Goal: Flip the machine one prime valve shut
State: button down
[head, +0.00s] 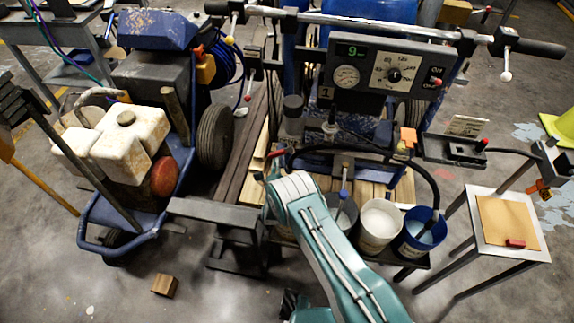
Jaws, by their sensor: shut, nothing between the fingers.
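Machine one is the line striper with the control panel (388,68) marked by a "1" tag (326,93). Its blue frame and pump parts sit below the panel. A small red-tipped lever (275,153) shows by the black hose, just above my arm's elbow; I cannot tell for sure that it is the prime valve, or which way it is set. My teal arm rises from the bottom edge and covers part of the machine's lower front. My gripper (290,304) shows only in part, dark and low at the bottom edge, shut and empty, well apart from the machine.
A grey pail (342,212), a white bucket (380,226) and a blue bucket (419,232) stand before the machine. A second striper (122,140) is at left. A small table (508,222) stands right. A wooden block (165,286) lies on open floor.

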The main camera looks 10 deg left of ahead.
aim_at(270, 156)
jog(key=shift+a+r, duration=0.45)
jog(key=shift+r, duration=0.35)
jog(key=shift+a+r, duration=0.5)
jog(key=shift+a, duration=0.1)
jog(key=shift+r, duration=0.5)
jog(key=shift+a, duration=0.1)
jog(key=shift+s, duration=0.1)
jog(key=v, duration=1.1)
jog(key=shift+s+f, duration=0.25)
jog(key=shift+s, duration=0.1)
